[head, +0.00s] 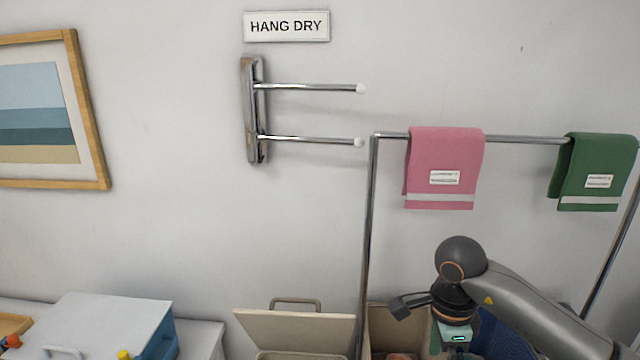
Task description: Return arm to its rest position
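My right arm comes in from the lower right, its grey forearm bent over a dark elbow or wrist joint. My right gripper (453,330) points down over a beige bin at the bottom of the view. Its fingertips are not visible, so I cannot tell whether it is open or holds anything. My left arm and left gripper are not in view.
A chrome rack (368,240) carries a pink towel (444,165) and a green towel (595,170), close behind my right arm. A wall bracket with two empty rods (310,87) is under a "HANG DRY" sign (286,26). A lidded bin (295,328) and a white-topped box (105,320) stand lower left.

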